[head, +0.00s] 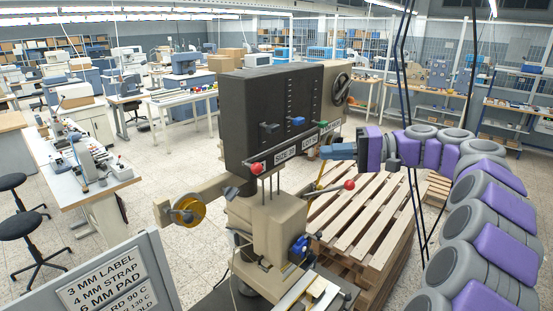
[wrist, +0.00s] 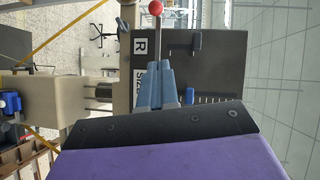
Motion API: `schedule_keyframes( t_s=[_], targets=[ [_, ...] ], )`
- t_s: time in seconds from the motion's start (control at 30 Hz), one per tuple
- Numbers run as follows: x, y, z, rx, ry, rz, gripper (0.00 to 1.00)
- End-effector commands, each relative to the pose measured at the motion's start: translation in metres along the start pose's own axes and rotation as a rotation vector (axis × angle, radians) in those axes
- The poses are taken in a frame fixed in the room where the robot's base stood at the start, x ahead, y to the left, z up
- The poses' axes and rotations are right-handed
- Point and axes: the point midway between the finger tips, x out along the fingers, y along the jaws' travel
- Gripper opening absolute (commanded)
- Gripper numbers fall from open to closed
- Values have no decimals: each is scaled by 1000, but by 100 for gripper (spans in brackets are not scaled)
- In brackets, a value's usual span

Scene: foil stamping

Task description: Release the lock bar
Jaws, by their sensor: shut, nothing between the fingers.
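The stamping machine has a dark box (head: 262,100) with a labelled front. A thin grey bar ending in a red ball (head: 257,168) runs along the box's lower front edge, probably the lock bar. In the wrist view the same red ball (wrist: 155,7) tops a grey rod (wrist: 158,35) that reaches down to my fingertips. My gripper (head: 326,151) is at the right end of the box's lower front, its blue fingers pointing left. Its fingers (wrist: 158,66) are shut and empty in the wrist view. Whether they touch the rod, I cannot tell.
A second red-ball lever (head: 349,185) sticks out just below my gripper. Blue (head: 297,121) and green (head: 322,124) slider knobs stand out above it. A gold roll (head: 188,211) is at the machine's left. A wooden pallet stack (head: 375,215) is behind right.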

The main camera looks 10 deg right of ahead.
Motion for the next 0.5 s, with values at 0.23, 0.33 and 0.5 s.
schedule_keyframes(
  t_s=[0.23, 0.33, 0.5],
  targets=[
    [0, 1, 0, 1, -1, -1, 0],
    [7, 0, 0, 1, -3, -2, 0],
    [34, -1, 1, 1, -4, 2, 0]
  ],
)
